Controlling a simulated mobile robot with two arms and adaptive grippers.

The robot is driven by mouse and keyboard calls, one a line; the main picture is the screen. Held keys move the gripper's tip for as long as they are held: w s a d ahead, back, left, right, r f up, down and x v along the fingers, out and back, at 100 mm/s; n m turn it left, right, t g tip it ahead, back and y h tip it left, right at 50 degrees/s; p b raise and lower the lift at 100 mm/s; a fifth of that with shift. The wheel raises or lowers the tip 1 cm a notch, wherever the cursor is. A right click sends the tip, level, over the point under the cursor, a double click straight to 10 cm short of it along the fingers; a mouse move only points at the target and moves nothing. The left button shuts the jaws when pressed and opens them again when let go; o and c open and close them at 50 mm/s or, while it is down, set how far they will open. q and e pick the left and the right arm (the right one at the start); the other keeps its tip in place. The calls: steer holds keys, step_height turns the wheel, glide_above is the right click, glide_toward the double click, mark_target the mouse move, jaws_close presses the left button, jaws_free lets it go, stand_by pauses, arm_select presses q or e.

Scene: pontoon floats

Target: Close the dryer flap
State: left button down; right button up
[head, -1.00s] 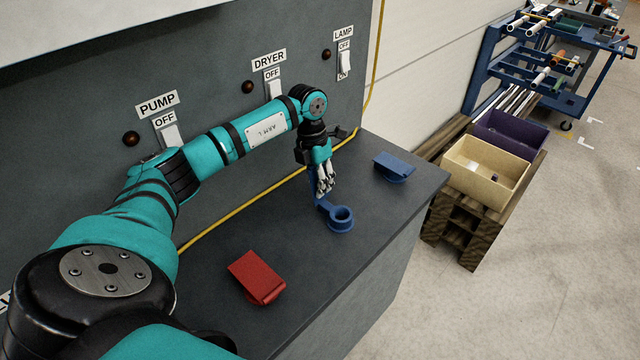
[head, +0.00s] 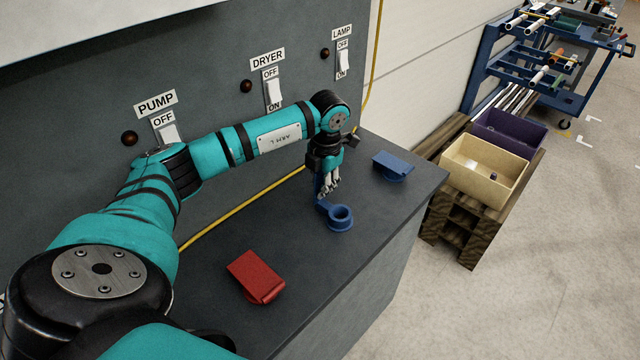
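The DRYER label (head: 267,58) is on the grey panel. In line with it on the counter, the middle fixture is a blue ring (head: 341,217) with a round opening uncovered. A thin blue flap (head: 318,187) stands up at the ring's back left, partly hidden by my gripper. My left gripper (head: 331,190) points down, just right of the flap and above the back of the ring. Its fingers look together, with nothing seen between them. I cannot tell whether it touches the flap. My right gripper is not in view.
A red flap (head: 254,276) lies down at the front left of the dark counter (head: 300,240). A blue flap (head: 394,166) lies down at the back right. A yellow cable (head: 240,211) runs along the panel's foot. Bins (head: 484,170) stand beyond the counter's right edge.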

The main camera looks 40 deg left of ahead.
arm_select(q)
steer(key=d+y+b, duration=0.1)
steer(key=y, duration=0.2)
steer(key=shift+d+f+b, duration=0.15)
steer(key=shift+d+b, duration=0.05)
steer(key=shift+b, duration=0.1)
steer(key=shift+d+y+b, duration=0.15)
steer(key=shift+y+b, duration=0.15)
steer(key=shift+y, duration=0.3)
steer(key=c, duration=1.5)
jaws_free()
steer(key=shift+s, duration=0.1)
steer(key=shift+v, duration=6)
steer(key=shift+s+d+f, duration=0.1)
steer(key=shift+s, duration=0.1)
steer(key=shift+c, duration=0.5)
